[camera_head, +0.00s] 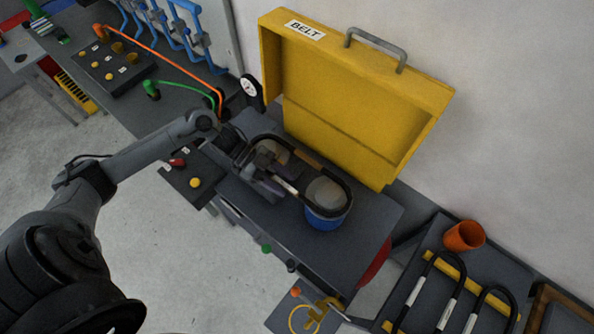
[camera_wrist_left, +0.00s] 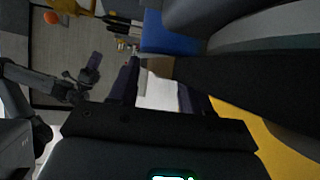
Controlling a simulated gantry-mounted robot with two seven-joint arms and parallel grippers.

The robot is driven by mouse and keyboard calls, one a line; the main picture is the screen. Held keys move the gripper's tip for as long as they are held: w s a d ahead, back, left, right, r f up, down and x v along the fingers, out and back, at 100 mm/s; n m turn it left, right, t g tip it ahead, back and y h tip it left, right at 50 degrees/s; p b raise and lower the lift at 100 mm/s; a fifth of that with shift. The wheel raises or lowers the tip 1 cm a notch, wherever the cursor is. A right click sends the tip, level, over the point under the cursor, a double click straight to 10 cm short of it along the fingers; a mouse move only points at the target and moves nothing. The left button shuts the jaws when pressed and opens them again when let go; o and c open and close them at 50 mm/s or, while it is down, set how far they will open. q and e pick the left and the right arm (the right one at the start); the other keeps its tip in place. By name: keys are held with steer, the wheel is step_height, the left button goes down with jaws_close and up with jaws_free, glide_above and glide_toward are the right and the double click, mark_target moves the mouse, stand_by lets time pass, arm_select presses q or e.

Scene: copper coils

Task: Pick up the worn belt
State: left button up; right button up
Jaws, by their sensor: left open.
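The worn belt (camera_head: 333,173) is a black loop around two round drums, with a brown patch on its far run and a pale patch on its near run. My left gripper (camera_head: 275,188) is at the near run, by the pale patch. In the left wrist view its dark fingers (camera_wrist_left: 163,95) stand apart with a white patch showing between them; contact cannot be told. A large dark band (camera_wrist_left: 250,90), likely the belt, fills the right of that view. A grey arm at the left there, apparently mine, ends in my right gripper (camera_wrist_left: 88,82), whose fingers are unclear.
A blue-based drum (camera_head: 325,212) stands inside the belt's right end. An open yellow case (camera_head: 345,110) labelled BELT stands behind. A gauge (camera_head: 251,88) is at the back left. An orange cup (camera_head: 464,235) and a rack with black loops (camera_head: 455,300) are at right.

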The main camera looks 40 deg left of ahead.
arm_select(q)
jaws_close()
